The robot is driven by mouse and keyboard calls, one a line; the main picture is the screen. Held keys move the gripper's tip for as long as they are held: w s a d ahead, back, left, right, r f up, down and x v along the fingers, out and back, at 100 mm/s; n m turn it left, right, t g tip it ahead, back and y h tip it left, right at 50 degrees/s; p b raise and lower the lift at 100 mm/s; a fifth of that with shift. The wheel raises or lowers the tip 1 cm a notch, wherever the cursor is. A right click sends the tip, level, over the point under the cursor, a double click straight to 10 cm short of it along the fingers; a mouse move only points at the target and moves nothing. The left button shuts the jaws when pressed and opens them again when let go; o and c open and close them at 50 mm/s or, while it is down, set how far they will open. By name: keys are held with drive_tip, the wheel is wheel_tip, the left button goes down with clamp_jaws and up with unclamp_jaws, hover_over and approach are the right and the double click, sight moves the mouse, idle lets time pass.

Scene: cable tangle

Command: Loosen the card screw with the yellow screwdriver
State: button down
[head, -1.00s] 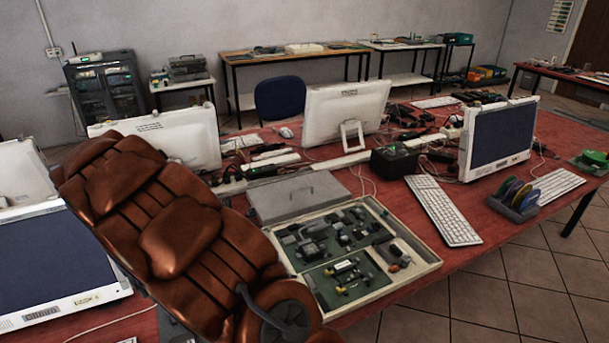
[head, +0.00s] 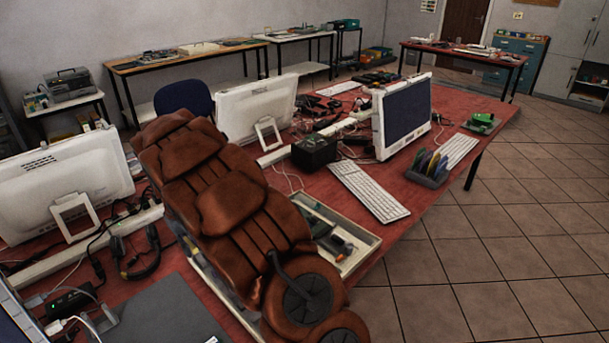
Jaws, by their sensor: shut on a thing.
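My own brown arm crosses the head view from the upper left to the bottom, but my gripper is out of view. I cannot make out the yellow screwdriver or the card screw. A shallow pale tray (head: 372,243) with dark green inserts and small parts lies on the red table (head: 408,232). My arm hides most of the tray. A small green item (head: 482,122), too small to identify, sits near the table's far right end.
A headset (head: 139,262) and cables lie at left. The tiled floor (head: 520,250) at right is clear.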

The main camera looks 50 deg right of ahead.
drive_tip(key=w+d+r+p, duration=0.1)
drive_tip(key=w+d, duration=0.1)
drive_tip(key=d, duration=0.7)
drive_tip(key=w+d+r+p, duration=0.1)
drive_tip(key=d+r, duration=0.1)
drive_tip(key=d, duration=0.8)
drive_tip(key=s+d+r+p, duration=0.1)
drive_tip(key=s+d+p, duration=0.3)
drive_tip(key=d, duration=1.5)
drive_tip(key=shift+s+a+f+b, duration=0.1)
drive_tip(key=shift+s+f+b, duration=0.2)
drive_tip(key=shift+f, duration=0.95)
drive_tip(key=shift+s+f+b, duration=0.1)
drive_tip(key=shift+f+b, duration=0.35)
drive_tip(key=shift+f, duration=0.85)
drive_tip(key=shift+s+a+f+b, duration=0.1)
drive_tip(key=shift+s+f+b, duration=0.2)
drive_tip(key=shift+f, duration=0.95)
drive_tip(key=shift+b, duration=0.4)
drive_tip(key=shift+f+b, duration=0.35)
drive_tip(key=shift+f, duration=0.15)
